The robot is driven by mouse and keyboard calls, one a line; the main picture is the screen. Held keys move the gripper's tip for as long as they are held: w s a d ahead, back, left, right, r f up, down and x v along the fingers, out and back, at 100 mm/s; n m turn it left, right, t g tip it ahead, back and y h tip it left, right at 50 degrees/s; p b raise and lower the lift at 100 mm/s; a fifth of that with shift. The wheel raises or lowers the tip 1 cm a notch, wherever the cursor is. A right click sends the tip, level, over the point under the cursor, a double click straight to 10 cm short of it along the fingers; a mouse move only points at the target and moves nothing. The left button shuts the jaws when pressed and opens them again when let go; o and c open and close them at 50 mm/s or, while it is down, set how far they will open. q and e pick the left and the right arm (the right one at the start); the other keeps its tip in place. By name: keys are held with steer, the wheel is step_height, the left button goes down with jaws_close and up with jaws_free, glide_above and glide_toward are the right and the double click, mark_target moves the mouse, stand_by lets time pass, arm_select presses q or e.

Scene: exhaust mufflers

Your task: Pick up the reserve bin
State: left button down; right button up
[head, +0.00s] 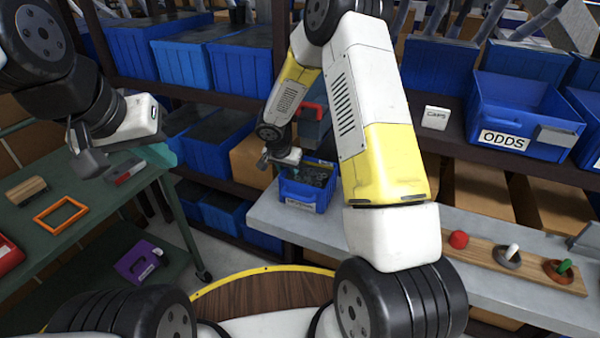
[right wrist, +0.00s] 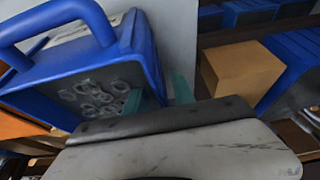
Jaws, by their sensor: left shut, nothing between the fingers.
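A small blue bin (head: 305,195) with a white label on its front stands on the grey bench; the label is too small to read here. In the right wrist view the blue bin (right wrist: 150,50) shows large and tilted, with a handle and several metal rings. My right gripper (right wrist: 157,95) is at its rim, with one teal finger on each side of the wall. Whether the fingers press on the wall cannot be told. My left gripper (head: 160,155) is shut and empty above the green table's edge, far from the bin.
The grey bench (head: 480,255) carries a wooden board (head: 480,255) with several knobs to the right. A blue bin marked ODDS (head: 525,105) and a CAPS card (head: 436,117) are on the shelf. The green table (head: 95,230) holds an orange frame (head: 60,216). A cardboard box (right wrist: 240,78) stands beyond the bin.

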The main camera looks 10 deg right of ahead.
steer(key=shift+f, duration=0.15)
steer(key=shift+c, duration=0.4)
jaws_close()
stand_by(1.0)
